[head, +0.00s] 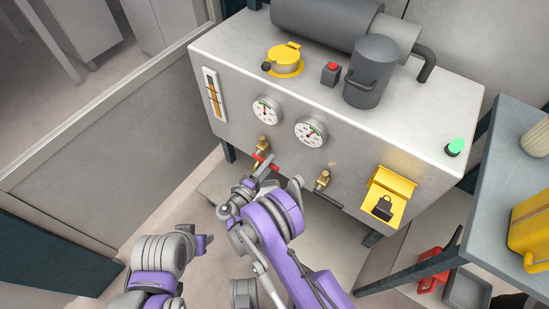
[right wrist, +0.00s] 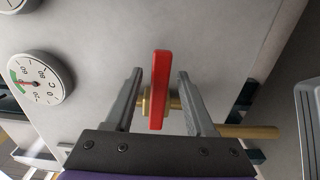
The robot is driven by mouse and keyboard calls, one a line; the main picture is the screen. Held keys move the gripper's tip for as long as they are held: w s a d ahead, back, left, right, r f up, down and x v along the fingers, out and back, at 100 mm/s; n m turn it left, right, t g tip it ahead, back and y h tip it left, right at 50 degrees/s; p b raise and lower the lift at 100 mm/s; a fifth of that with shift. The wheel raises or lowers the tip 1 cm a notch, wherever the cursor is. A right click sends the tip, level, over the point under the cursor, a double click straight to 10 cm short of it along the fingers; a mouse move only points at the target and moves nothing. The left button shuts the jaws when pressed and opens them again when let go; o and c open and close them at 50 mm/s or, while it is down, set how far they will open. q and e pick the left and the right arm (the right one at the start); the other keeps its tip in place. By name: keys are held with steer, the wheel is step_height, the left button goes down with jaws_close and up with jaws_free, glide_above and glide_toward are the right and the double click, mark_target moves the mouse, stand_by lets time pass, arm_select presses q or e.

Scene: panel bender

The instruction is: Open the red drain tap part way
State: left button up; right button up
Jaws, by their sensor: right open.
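The red drain tap handle (head: 268,161) is on a brass fitting (head: 262,145) low on the front of the grey machine. In the right wrist view the red handle (right wrist: 160,90) stands lengthwise between the two fingers, with its brass stem behind it. My right gripper (right wrist: 160,74) is open, one finger on each side of the handle, with a visible gap on both sides. In the head view my right gripper (head: 262,180) is at the tap and partly covers it. My left gripper (head: 203,244) is low and left, away from the machine; its jaws are unclear.
Two dials (head: 266,110) and (head: 311,131) sit above the tap. Another brass valve (head: 322,181) and a yellow box with a black padlock (head: 390,196) are to the right. A side table (head: 500,190) stands at far right. A brass pipe (right wrist: 248,132) runs right of the fingers.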

steer(key=x, duration=0.3)
steer(key=shift+w+d, duration=0.1)
steer(key=shift+w, duration=0.05)
jaws_close()
stand_by(1.4)
